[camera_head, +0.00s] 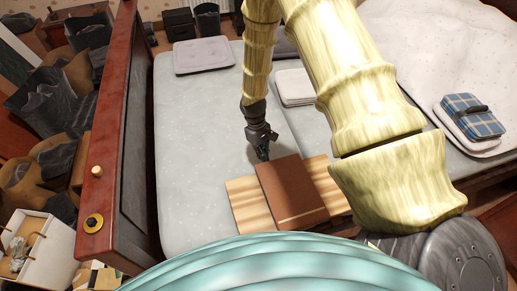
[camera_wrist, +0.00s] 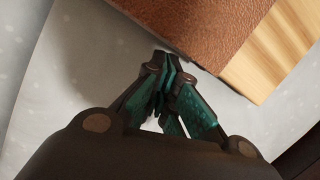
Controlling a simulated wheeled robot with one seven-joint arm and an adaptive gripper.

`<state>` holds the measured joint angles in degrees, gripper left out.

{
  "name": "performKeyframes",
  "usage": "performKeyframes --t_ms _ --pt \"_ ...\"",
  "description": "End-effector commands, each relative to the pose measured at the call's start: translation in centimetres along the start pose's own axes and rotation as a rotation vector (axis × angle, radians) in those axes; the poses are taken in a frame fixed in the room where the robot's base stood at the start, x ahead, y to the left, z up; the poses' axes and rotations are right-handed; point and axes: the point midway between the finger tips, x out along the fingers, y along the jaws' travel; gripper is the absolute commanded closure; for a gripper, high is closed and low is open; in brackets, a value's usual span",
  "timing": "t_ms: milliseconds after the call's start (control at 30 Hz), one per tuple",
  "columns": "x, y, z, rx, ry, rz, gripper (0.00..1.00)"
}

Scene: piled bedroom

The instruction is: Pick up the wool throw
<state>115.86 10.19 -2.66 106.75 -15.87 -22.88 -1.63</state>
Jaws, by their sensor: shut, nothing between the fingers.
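A folded blue plaid cloth with a dark band or handle (camera_head: 472,116), which looks like the wool throw, lies on a pale padded piece at the right of the head view. It is not in the wrist view. My gripper (camera_head: 263,154) points down over the grey bed, well to the left of the plaid cloth. Its fingers are shut and empty, and the wrist view shows the teal fingertips together (camera_wrist: 165,72). They are close beside the edge of a brown leather-like box or book (camera_head: 291,190); I cannot tell whether they touch it.
The brown item lies on a pale wooden board (camera_head: 243,207). A white folded item (camera_head: 293,87) and a lilac cushion (camera_head: 204,56) lie on the bed (camera_head: 190,130). A tall red-brown bed end (camera_head: 108,120) stands at left, with cluttered bags and boxes beyond it.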

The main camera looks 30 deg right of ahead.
Motion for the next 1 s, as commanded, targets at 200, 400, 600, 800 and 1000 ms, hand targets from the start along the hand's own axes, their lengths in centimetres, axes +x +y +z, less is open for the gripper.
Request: performKeyframes --t_ms 200,400,600,800,1000 --pt "0.1 0.0 0.3 0.000 -0.001 0.000 1.00" --pt "0.1 0.0 0.4 0.000 -0.001 0.000 1.00" --pt "0.6 -0.1 3.4 -0.001 -0.004 -0.001 1.00" --pt "1.3 0.0 5.6 0.000 -0.003 0.000 1.00" --pt "1.4 0.0 5.6 0.000 -0.001 0.000 1.00"
